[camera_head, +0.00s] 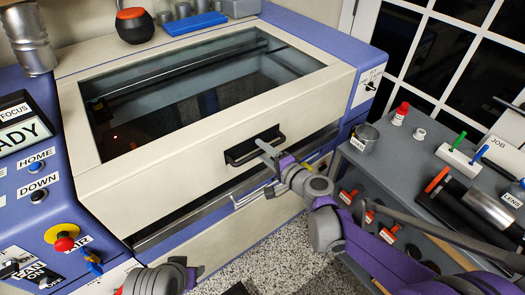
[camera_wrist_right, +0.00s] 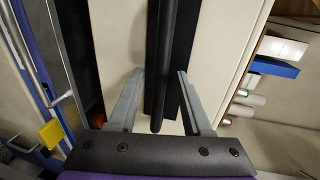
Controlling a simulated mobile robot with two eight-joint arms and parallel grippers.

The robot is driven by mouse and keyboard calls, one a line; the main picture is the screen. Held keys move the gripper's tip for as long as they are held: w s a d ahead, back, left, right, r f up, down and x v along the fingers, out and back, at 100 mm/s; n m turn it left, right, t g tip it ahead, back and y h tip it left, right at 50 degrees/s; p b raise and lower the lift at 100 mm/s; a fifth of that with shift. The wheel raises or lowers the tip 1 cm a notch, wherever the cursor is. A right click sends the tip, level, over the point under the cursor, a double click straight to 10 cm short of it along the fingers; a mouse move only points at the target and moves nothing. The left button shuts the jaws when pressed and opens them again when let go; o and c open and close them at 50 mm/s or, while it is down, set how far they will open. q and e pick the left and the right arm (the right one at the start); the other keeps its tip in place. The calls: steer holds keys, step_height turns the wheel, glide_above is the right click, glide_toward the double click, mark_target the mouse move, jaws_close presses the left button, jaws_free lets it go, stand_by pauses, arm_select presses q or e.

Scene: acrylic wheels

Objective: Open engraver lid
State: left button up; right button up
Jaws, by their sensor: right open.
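The engraver lid (camera_head: 215,131) is a cream frame around a dark glass window, and it lies down over the machine. A black handle (camera_head: 240,155) sits on its front face in a dark recess. My right gripper (camera_head: 266,149) is at the right part of this handle. In the right wrist view, the dark handle bar (camera_wrist_right: 174,50) runs between my two grey fingers (camera_wrist_right: 161,72), which are apart with space on each side. I cannot tell if either finger touches it. A purple and grey part of my left arm shows at the bottom edge; its fingers do not show.
Control buttons and a red emergency knob (camera_head: 64,244) are on the left panel. A grey tool cart (camera_head: 420,170) with small items stands close on the right.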

steer(key=shift+w+a, duration=0.2)
steer(key=shift+w, duration=0.1)
jaws_close()
stand_by(1.3)
